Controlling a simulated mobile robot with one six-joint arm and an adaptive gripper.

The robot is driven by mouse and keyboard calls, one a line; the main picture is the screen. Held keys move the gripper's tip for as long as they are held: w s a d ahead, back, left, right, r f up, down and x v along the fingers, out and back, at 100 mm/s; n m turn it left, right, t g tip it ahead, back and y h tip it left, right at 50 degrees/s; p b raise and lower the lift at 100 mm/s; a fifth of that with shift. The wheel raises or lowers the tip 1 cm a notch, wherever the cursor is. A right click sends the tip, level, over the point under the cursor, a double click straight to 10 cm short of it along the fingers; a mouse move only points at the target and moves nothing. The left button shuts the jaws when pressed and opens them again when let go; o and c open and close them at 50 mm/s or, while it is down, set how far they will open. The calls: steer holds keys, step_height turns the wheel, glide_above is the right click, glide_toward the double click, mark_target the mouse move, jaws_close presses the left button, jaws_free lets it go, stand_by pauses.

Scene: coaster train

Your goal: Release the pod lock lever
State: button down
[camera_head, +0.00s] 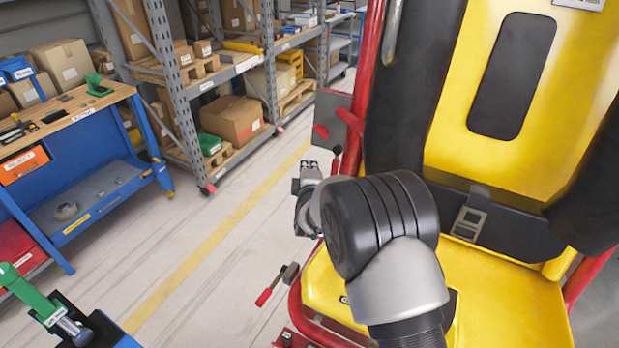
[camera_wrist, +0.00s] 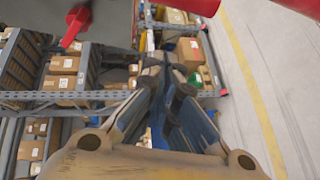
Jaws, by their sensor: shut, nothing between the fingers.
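In the head view a red-handled lever (camera_head: 265,296) sticks out low beside the yellow pod seat (camera_head: 500,305). A second red handle (camera_head: 321,131) sits higher, at a grey plate (camera_head: 340,122) on the pod's red frame. I cannot tell which one is the pod lock lever. My gripper (camera_head: 309,168) is just below the upper red handle in the picture, partly hidden by my arm. In the wrist view my gripper (camera_wrist: 172,92) is shut and empty. A red handle (camera_wrist: 76,25) shows at the upper left there, apart from the fingers.
The pod's red frame (camera_head: 367,70) and black padding stand close to the right of my gripper. Shelving with boxes (camera_head: 232,118) and a blue workbench (camera_head: 75,170) stand to the left. The floor with a yellow line (camera_head: 205,248) is clear between.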

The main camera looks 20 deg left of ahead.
mark_target(336, 172)
steer(key=shift+w+d+f+b, duration=0.1)
steer(key=shift+w+d+b, duration=0.15)
steer(key=shift+d, duration=0.7)
steer(key=shift+w+d+f+b, duration=0.1)
steer(key=shift+w+d+b, duration=0.1)
steer(key=shift+d, duration=0.75)
steer(key=shift+r, duration=0.1)
steer(key=shift+s+d+n+g+p, duration=0.1)
steer(key=shift+d+n+g+p, duration=0.3)
steer(key=shift+n+p, duration=0.45)
steer(key=d+n+g+h+p, duration=0.1)
steer(key=d+n+p, duration=0.1)
steer(key=n+p, duration=0.1)
steer(key=shift+d+h+p, duration=0.15)
steer(key=shift+h+p, duration=0.25)
steer(key=shift+p, duration=0.2)
steer(key=shift+s+d+g, duration=0.1)
steer(key=shift+d+g, duration=0.2)
steer(key=shift+d, duration=0.4)
steer(key=shift+d+r, duration=0.25)
steer(key=shift+d, duration=0.3)
steer(key=shift+d+r, duration=0.2)
steer(key=shift+d, duration=0.3)
